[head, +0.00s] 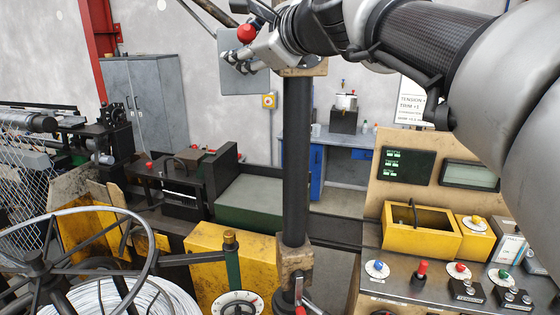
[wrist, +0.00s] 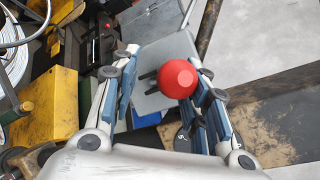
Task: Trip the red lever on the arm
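A red ball knob (head: 247,33) shows high up, just beside my gripper (head: 240,62), left of the top of the dark upright post. In the wrist view the red ball (wrist: 178,78) lies between the two fingers of my gripper (wrist: 165,85), closer to the right finger and partly in front of it. The fingers are spread apart with a gap on the left side of the ball. I cannot tell whether the ball touches the right finger. The ball's stem is mostly hidden.
A dark post (head: 296,160) stands upright in the middle. A control panel (head: 400,290) with knobs and a red-topped lever (head: 422,268) is at lower right. A handwheel (head: 150,235) and yellow boxes (head: 235,265) fill the lower left. A grey cabinet (head: 145,100) stands behind.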

